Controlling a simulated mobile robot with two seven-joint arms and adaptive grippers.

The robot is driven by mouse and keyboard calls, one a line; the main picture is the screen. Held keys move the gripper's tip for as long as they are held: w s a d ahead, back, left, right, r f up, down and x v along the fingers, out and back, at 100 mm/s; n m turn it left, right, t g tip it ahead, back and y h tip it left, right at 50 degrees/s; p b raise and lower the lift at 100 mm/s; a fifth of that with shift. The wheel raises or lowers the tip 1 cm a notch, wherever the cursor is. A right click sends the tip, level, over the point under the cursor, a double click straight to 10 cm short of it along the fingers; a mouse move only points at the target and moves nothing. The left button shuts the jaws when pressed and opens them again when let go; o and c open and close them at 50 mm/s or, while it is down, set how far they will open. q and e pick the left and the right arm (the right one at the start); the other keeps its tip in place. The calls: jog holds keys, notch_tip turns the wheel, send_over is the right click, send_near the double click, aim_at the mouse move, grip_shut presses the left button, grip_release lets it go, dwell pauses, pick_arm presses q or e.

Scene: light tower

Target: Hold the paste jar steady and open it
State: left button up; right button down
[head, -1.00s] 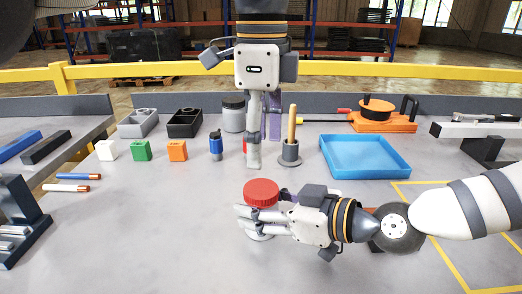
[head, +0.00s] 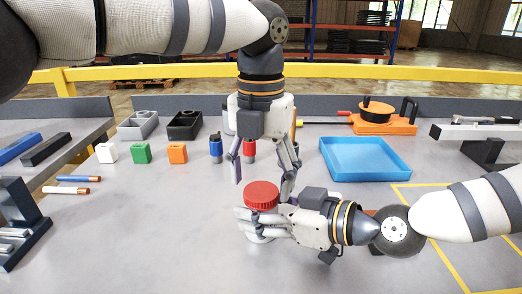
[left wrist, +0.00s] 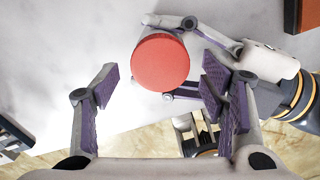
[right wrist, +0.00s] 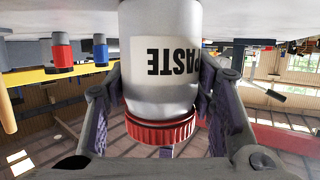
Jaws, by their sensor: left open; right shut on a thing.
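The paste jar has a red ribbed lid (head: 262,196) and a pale body (right wrist: 165,80) with a "PASTE" label, upside down in the right wrist view. It stands upright on the table in the head view. My right gripper (head: 262,224) is shut around the jar's body from the right, below the lid. My left gripper (head: 262,186) points down above the jar, fingers open and spread to either side of the lid, not touching it as far as I can tell. In the left wrist view the lid (left wrist: 160,61) lies ahead of the open fingers (left wrist: 162,88).
A blue tray (head: 365,158) lies behind and right of the jar. White, green and orange blocks (head: 177,153) and a blue bottle (head: 216,148) stand at the back left. Two markers (head: 72,184) lie at the left.

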pick_arm(q)
jog(key=shift+f, duration=0.75)
jog(key=c, duration=1.2)
jog(key=n, duration=0.4)
jog(key=shift+r, duration=0.1)
jog(key=n, duration=0.4)
pick_arm(e)
jog(key=shift+f, duration=0.1)
pick_arm(q)
jog(key=n, duration=2.5)
jog(key=shift+n, duration=0.3)
jog(key=n, duration=0.7)
jog(key=shift+n, duration=0.4)
jog(key=n, duration=0.3)
jog(key=shift+r+n, duration=0.1)
jog(key=shift+n, duration=0.3)
jog(key=n, duration=0.6)
